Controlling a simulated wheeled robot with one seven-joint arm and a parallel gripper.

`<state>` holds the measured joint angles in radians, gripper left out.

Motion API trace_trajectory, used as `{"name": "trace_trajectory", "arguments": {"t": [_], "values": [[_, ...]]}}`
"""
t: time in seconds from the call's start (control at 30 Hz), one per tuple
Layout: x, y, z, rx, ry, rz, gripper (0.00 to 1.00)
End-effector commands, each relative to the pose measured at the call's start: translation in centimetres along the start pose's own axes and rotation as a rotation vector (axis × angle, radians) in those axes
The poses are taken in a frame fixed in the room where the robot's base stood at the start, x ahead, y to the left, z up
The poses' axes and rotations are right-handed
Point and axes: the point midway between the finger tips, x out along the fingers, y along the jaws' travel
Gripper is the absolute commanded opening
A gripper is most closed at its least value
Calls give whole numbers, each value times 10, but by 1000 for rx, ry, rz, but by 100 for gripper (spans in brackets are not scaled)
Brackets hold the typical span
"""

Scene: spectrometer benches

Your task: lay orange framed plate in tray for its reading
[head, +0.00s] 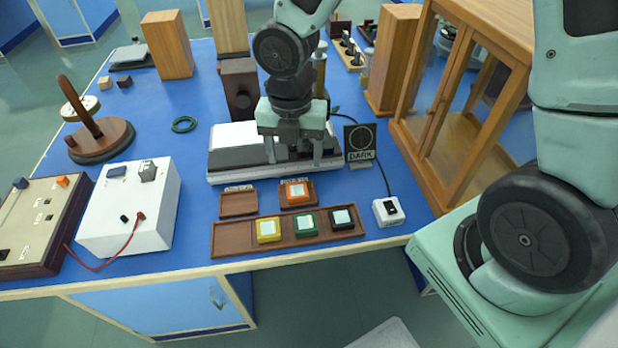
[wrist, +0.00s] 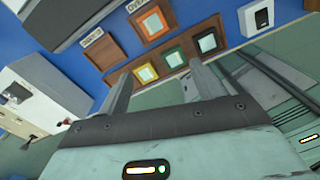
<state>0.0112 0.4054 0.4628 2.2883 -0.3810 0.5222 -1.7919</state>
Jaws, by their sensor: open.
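The orange framed plate (head: 297,190), with a pale centre, sits in a small brown tray (head: 312,202) at the right of a matching empty tray (head: 238,205). In the wrist view the orange plate (wrist: 152,23) and the empty tray (wrist: 104,50) lie beyond the fingers. Both trays carry small labels I cannot read surely. My gripper (head: 294,160) is open and empty, fingers pointing down, in front of the grey instrument and behind the trays in the head view. Its fingers (wrist: 158,75) are apart in the wrist view, with nothing between them.
A long brown rack (head: 231,242) in front holds yellow (head: 268,229), green (head: 307,222) and black (head: 342,219) framed plates. The instrument (head: 225,172) stands behind, with a DARK card (head: 360,142) at its right. A white switch box (head: 387,211) and wooden cabinet (head: 447,170) stand right.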

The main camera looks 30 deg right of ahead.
Motion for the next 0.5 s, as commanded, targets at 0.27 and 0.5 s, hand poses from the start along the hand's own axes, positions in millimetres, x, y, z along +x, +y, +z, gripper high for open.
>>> {"name": "trace_trajectory", "arguments": {"t": [0.27, 0.5], "values": [[-49, -17, -77, 814, -8, 8, 66], [-76, -41, -135, 1493, 32, 17, 66]]}}
